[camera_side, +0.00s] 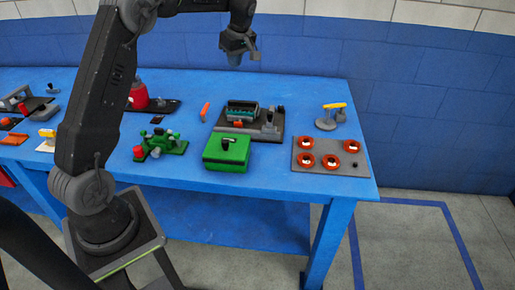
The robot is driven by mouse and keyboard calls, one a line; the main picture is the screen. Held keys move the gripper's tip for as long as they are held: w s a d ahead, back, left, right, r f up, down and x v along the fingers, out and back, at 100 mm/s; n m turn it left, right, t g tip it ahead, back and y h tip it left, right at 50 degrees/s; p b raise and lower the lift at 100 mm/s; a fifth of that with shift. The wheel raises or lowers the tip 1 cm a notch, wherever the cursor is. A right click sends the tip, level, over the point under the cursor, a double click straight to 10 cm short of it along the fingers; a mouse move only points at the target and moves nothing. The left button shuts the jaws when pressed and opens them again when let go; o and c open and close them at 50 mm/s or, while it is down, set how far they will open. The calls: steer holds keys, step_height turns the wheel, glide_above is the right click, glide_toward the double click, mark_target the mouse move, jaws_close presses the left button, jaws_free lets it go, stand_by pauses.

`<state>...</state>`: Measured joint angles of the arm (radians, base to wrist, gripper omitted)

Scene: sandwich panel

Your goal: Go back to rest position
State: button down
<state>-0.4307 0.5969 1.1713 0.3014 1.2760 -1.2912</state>
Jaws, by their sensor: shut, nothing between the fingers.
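My gripper (236,60) hangs at the end of my arm in the upper middle of the side view. It points down, is shut and holds nothing. It is well above the blue table (240,190), apart from everything on it. My arm arches over from the left and hides part of the table's left side.
Below my gripper stand a grey fixture with a teal block (243,111) and a green box (227,153). A green machine (160,145) is left of them. A grey plate with red rings (331,158) and a yellow-handled tool (329,116) are at right.

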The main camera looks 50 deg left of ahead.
steer(key=s+d+r+m+t, duration=0.1)
steer(key=s+d+r+m, duration=0.25)
steer(key=d, duration=0.25)
steer(key=s+d+r+m+t+h, duration=0.1)
steer(key=s+d+r+m, duration=0.15)
steer(key=s+d, duration=0.2)
steer(key=s+d+r+m+t, duration=0.1)
steer(key=s+d+r+m, duration=0.15)
steer(key=d, duration=0.35)
steer(key=s+d+f+m+t+h, duration=0.1)
steer(key=s+d+f+m, duration=0.1)
steer(key=s+d+m, duration=0.3)
steer(key=s+d+f+m+t+h, duration=0.1)
steer(key=s+d+f+m, duration=0.2)
steer(key=s, duration=1)
steer(key=d+m, duration=0.2)
steer(key=d, duration=0.1)
steer(key=shift+t+h, duration=0.3)
steer(key=shift+t, duration=0.1)
steer(key=c, duration=1.8)
jaws_free()
steer(key=shift+r, duration=0.1)
